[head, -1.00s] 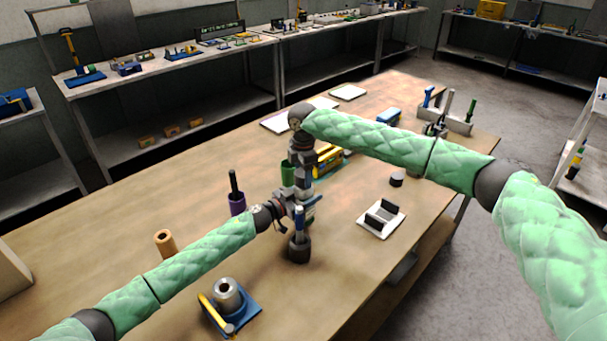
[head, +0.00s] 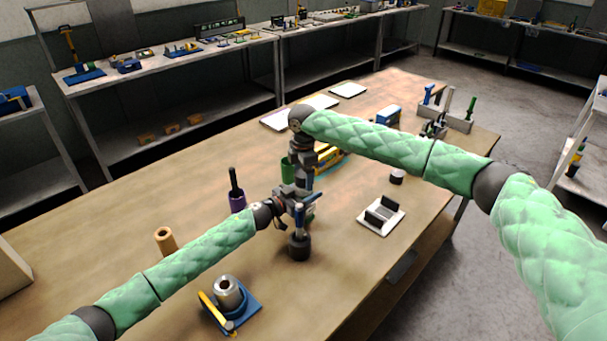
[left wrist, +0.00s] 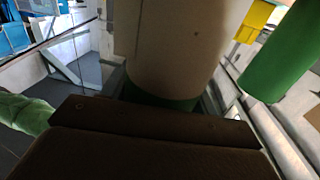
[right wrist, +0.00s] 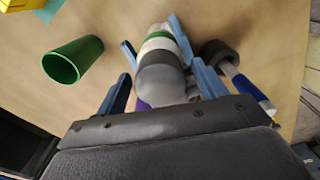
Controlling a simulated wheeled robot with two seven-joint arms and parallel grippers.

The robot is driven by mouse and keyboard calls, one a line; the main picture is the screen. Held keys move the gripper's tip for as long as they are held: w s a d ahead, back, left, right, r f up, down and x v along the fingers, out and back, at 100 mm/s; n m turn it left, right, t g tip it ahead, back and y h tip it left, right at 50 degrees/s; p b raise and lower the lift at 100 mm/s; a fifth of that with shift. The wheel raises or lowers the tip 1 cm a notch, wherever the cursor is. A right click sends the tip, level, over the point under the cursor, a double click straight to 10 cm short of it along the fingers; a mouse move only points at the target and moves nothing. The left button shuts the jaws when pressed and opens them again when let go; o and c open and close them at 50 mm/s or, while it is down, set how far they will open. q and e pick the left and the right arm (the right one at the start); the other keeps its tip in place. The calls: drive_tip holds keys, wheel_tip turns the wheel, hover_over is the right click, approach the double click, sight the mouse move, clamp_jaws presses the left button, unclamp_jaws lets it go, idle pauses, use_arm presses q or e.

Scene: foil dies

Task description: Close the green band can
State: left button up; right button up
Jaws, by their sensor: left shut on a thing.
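The green band can (right wrist: 160,45) shows in the right wrist view as a pale cylinder with a green band and a grey rounded end toward the camera. It also fills the middle of the left wrist view (left wrist: 180,40). My left gripper (head: 288,197) is shut on it above the table; its blue fingers show beside the can in the right wrist view. My right gripper (right wrist: 160,68) points down, its fingers either side of the can's near end with gaps, so it looks open. I cannot tell whether the grey end is a separate lid. Both grippers hide the can in the head view.
A white tray (head: 366,219) is to the right. A wooden cylinder (head: 165,242) and blue fixture (head: 250,305) are nearer.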

drive_tip(key=shift+o, duration=0.5)
wheel_tip(320, 180, up, 12)
idle(0.4)
use_arm(q)
drive_tip(key=o, duration=1.5)
use_arm(e)
drive_tip(key=shift+f, duration=0.1)
use_arm(q)
drive_tip(key=shift+s+a+f+b, duration=0.15)
drive_tip(key=shift+s+a+b, duration=0.2)
drive_tip(key=shift+a, duration=0.15)
use_arm(e)
wheel_tip(320, 180, down, 2)
drive_tip(key=shift+f+b, duration=0.2)
drive_tip(key=shift+b, duration=0.7)
use_arm(q)
drive_tip(key=shift+v, duration=3.3)
use_arm(e)
drive_tip(key=shift+f, duration=0.15)
